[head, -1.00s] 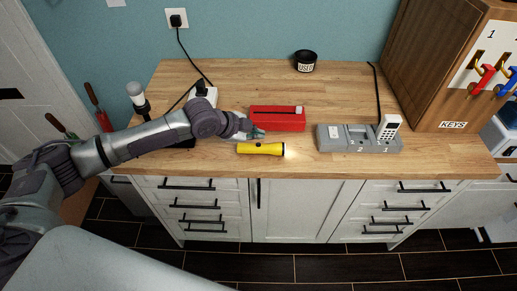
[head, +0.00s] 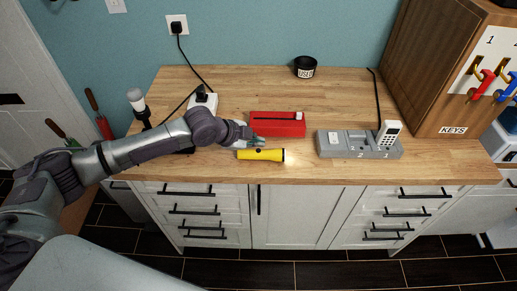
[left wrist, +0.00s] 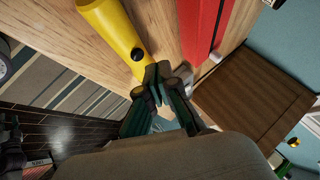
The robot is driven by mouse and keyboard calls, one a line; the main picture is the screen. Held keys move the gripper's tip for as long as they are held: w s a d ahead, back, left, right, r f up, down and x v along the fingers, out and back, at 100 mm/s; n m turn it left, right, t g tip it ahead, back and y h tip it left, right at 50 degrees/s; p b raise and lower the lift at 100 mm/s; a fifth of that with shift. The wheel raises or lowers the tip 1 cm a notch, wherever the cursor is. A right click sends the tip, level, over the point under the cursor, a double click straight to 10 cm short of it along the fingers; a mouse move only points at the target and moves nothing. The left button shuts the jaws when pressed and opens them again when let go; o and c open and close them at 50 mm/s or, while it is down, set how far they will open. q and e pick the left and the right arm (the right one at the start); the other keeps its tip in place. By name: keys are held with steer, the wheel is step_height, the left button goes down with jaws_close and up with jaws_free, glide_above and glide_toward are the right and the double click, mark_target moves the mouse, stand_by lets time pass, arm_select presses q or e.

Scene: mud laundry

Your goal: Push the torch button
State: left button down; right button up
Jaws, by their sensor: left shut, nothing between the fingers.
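The yellow torch (head: 270,156) lies on its side on the wooden counter, near the front edge. A glow shows at its right end, so it is lit. Its dark round button (head: 258,151) faces up. My left gripper (head: 260,143) is shut and empty, just behind the torch near the button. In the left wrist view, the torch (left wrist: 108,25) runs in from the top and its button (left wrist: 138,54) shows just beside the closed fingertips (left wrist: 163,72); I cannot tell whether they touch the torch. My right gripper is not in view.
A red box (head: 277,130) sits right behind the torch and gripper. A grey charging dock (head: 345,152) with a white handset (head: 389,133) stands to the right. A black pot (head: 305,67) and a wooden key cabinet (head: 425,70) are further back. Bare counter lies between.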

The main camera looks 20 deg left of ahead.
mark_target(257, 151)
arm_select(q)
steer(key=shift+f, duration=0.1)
stand_by(0.4)
steer(key=shift+f, duration=0.35)
steer(key=shift+f, duration=0.45)
stand_by(0.6)
steer(key=shift+r, duration=0.1)
steer(key=shift+r+p, duration=0.75)
steer(key=shift+r, duration=0.1)
step_height(257, 151, up, 6)
steer(key=p, duration=0.5)
steer(key=shift+p, duration=0.35)
